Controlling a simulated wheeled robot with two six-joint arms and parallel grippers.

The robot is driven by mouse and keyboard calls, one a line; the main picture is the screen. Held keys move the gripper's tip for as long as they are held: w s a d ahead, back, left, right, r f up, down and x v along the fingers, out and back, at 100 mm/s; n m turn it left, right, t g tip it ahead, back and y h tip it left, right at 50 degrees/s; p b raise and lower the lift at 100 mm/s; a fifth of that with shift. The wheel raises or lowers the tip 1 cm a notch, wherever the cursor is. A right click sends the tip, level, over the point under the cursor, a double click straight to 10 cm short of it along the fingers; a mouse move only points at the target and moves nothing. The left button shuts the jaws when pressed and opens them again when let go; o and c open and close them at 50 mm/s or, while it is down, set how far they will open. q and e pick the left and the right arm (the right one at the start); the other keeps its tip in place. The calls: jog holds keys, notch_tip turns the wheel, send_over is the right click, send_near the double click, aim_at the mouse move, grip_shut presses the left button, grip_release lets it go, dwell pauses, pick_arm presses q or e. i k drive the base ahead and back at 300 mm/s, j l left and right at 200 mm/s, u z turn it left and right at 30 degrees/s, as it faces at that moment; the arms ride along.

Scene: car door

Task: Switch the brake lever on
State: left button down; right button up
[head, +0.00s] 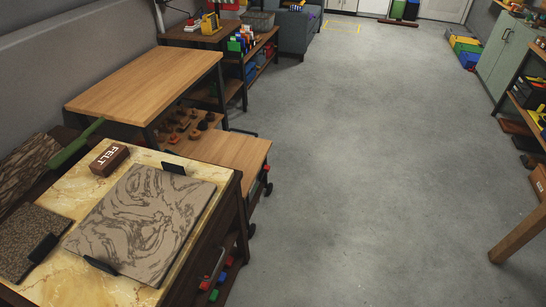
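No brake lever and no car door can be made out in the head view. Neither of my grippers shows in this view, so their state cannot be seen. The view looks down on a workshop with a wide grey floor (370,150) in the middle.
At the lower left stands a table with a marbled yellow top (45,275), bearing a patterned stone slab (145,222) and a brown FELT block (109,158). Behind it is a wooden table (150,85). Green cabinets (505,60) stand at the right. The middle floor is clear.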

aim_at(265, 169)
jog(key=i+l+u, duration=0.1)
jog(key=i+l, duration=0.2)
jog(key=l, duration=0.15)
jog(key=i+l+u, duration=0.1)
jog(key=i+l, duration=0.2)
jog(key=l, duration=0.15)
jog(key=i+l+u, duration=0.1)
jog(key=i+l, duration=0.2)
jog(key=l, duration=0.2)
jog(key=i+l+u, duration=0.1)
jog(key=i+l, duration=0.2)
jog(key=l, duration=0.2)
jog(key=i+l+u, duration=0.15)
jog(key=l, duration=0.35)
jog(key=i+l+u, duration=0.1)
jog(key=i+l, duration=0.2)
jog(key=l, duration=0.3)
jog(key=i+l+u, duration=0.1)
jog(key=l, duration=0.45)
jog(key=i+l+u, duration=0.1)
jog(key=i+l, duration=0.2)
jog(key=l, duration=0.3)
